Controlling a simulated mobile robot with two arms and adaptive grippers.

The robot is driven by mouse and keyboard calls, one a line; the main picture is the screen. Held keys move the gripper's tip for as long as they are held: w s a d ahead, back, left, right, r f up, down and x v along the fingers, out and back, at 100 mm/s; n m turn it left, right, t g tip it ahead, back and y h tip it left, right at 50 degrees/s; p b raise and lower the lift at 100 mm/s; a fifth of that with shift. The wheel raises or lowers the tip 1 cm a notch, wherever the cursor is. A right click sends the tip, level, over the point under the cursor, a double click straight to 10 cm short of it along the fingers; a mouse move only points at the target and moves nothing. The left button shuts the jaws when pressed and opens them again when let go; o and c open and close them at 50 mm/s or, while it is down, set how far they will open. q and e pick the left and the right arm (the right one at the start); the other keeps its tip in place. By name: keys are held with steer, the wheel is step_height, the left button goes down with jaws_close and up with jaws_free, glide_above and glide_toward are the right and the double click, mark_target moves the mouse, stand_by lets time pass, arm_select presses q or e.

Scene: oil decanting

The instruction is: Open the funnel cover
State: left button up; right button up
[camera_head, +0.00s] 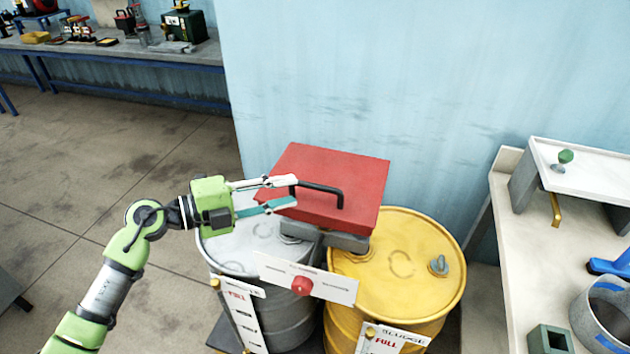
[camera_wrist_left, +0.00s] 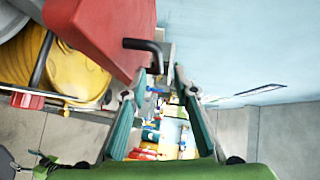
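The funnel cover (camera_head: 335,170) is a red slab with a black bar handle (camera_head: 325,188) on top. It lies shut, above and between a grey drum (camera_head: 237,247) and a yellow drum (camera_head: 400,265). My left gripper (camera_head: 287,192) is at the handle's left end, its two fingers apart. In the left wrist view the fingers (camera_wrist_left: 161,80) are spread, with the red cover (camera_wrist_left: 100,30) and bent black handle (camera_wrist_left: 145,45) just beyond the left fingertip. I cannot tell whether a finger touches the handle. My right gripper is not in view.
A white panel with a red knob (camera_head: 302,286) sits in front below the cover. A blue wall (camera_head: 420,80) stands close behind. A bench (camera_head: 540,250) with a grey pot (camera_head: 603,315) is at the right. Open floor (camera_head: 110,170) lies to the left.

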mark_target(310, 186)
arm_select(q)
steer(key=p+x, duration=0.1)
steer(key=x, duration=0.6)
steer(key=shift+w+d+f, duration=0.1)
steer(key=shift+w+d, duration=0.1)
steer(key=shift+d, duration=0.1)
jaws_close()
